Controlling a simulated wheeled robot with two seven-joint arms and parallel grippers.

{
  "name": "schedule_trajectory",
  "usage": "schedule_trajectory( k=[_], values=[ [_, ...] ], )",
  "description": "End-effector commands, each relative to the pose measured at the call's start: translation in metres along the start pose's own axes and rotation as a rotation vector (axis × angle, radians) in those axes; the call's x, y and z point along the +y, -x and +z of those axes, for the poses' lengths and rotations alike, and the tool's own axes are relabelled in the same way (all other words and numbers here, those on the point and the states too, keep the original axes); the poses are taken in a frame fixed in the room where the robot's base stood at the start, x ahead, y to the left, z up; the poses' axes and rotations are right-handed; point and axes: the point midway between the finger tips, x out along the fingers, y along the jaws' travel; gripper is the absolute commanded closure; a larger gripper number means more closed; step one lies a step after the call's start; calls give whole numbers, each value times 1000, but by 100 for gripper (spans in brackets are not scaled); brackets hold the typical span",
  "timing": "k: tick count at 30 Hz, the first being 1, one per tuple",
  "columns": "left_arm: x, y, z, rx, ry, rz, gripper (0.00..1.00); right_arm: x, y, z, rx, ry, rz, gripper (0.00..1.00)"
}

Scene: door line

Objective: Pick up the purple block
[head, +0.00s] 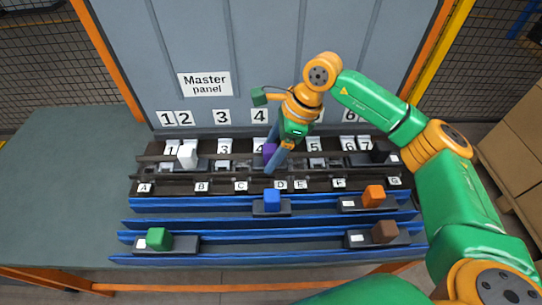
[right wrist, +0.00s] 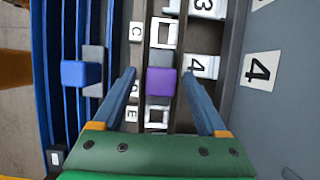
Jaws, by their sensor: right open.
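The purple block (head: 269,150) sits in the dark rack near slot 4, partly hidden by my right gripper (head: 272,163) in the head view. In the right wrist view the purple block (right wrist: 161,81) shows between the two blue fingers of the right gripper (right wrist: 159,76). The fingers are apart, with a gap on both sides of the block. I cannot tell how far above the block the fingertips are. My left gripper is not in view.
A white block (head: 188,154) and a black block (head: 380,151) are in the rack. Blue (head: 272,199), orange (head: 374,195), green (head: 158,239) and brown (head: 384,232) blocks sit on blue rails in front. The panel (head: 240,60) rises behind. The left table (head: 70,190) is clear.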

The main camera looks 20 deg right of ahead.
Motion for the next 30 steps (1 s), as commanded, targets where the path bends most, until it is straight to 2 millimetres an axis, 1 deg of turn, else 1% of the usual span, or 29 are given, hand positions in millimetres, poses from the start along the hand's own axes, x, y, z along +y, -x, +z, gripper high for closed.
schedule_trajectory(
  k=[5,6,8,9,11,12,14,26,29,30],
  values=[
    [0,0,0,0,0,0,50,0,-2,0,-1,0,0,25],
    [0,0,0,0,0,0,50,0,-2,0,-1,0,0,30],
    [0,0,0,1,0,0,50,0,-1,0,-1,0,0,47],
    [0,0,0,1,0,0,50,0,-1,0,-1,0,0,57],
    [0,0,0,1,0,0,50,0,-1,0,-2,0,0,74],
    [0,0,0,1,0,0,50,0,-1,0,-2,0,0,84],
    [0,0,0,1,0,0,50,0,-1,0,-2,0,0,100],
    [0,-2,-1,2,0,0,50,0,1,1,-3,0,-1,100],
    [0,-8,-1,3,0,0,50,-1,9,5,-5,2,-2,100],
    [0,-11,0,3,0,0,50,-1,16,8,-5,2,-5,100]
  ],
)
